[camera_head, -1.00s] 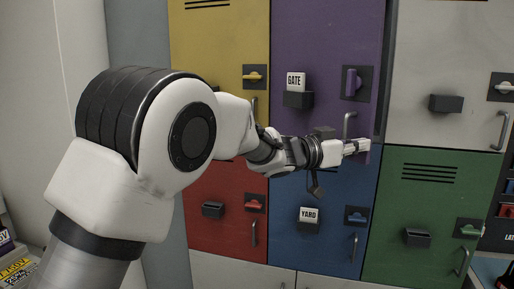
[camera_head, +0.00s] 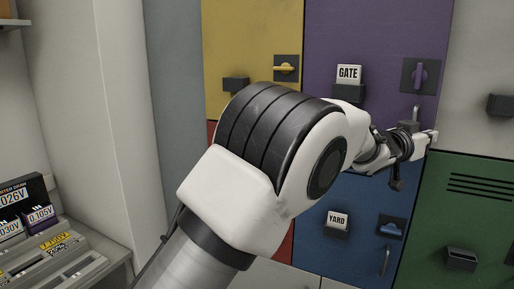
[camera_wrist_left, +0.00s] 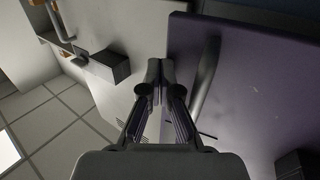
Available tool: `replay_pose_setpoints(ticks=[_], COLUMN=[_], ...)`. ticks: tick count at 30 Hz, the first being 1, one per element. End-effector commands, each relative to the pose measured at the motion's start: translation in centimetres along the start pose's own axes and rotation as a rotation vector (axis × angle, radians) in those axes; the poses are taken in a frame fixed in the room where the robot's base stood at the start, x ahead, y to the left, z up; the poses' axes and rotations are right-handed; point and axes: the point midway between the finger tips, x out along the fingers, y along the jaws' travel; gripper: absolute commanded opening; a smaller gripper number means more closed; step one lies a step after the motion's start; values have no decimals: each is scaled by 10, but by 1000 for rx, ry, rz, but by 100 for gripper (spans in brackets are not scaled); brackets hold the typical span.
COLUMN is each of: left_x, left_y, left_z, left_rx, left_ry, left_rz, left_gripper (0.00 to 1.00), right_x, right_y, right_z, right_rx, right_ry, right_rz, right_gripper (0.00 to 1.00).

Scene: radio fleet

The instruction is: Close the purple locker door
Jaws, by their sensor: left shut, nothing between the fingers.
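The purple locker door (camera_head: 365,35) is in the upper middle of the head view, with a GATE label, a purple latch (camera_head: 419,75) and a bar handle (camera_head: 416,114). It looks slightly ajar: in the wrist view the purple door (camera_wrist_left: 265,95) has a dark gap along one edge. My left gripper (camera_head: 433,137) is shut and empty at the door's lower right corner, partly hiding it. In the wrist view the gripper's fingertips (camera_wrist_left: 158,70) are beside the handle (camera_wrist_left: 205,75); I cannot tell whether they touch the door.
A yellow door (camera_head: 250,45) is to the left, a blue door (camera_head: 350,195) below, a green door (camera_head: 470,215) lower right and a grey door (camera_head: 485,60) to the right. A rack with number cards (camera_head: 60,250) stands at lower left. My left arm covers the red door mostly.

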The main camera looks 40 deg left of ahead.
Motion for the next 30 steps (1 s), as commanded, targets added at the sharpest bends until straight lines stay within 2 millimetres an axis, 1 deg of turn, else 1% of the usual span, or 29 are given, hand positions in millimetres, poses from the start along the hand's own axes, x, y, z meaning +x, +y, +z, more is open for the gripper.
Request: replay_pose_setpoints(ticks=[6, 11, 30], left_x=[15, 20, 21], left_y=[-6, -9, -9], left_z=[0, 0, 0], left_rx=[-2, -2, 0], left_ry=[0, 0, 0], left_rz=[-53, -71, -78], left_gripper=[0, 0, 0], right_x=[-1, -1, -2], right_y=[0, 0, 0], right_z=[0, 0, 0], right_rx=[0, 0, 0], right_ry=[0, 0, 0], right_rz=[0, 0, 0], right_gripper=[0, 0, 0])
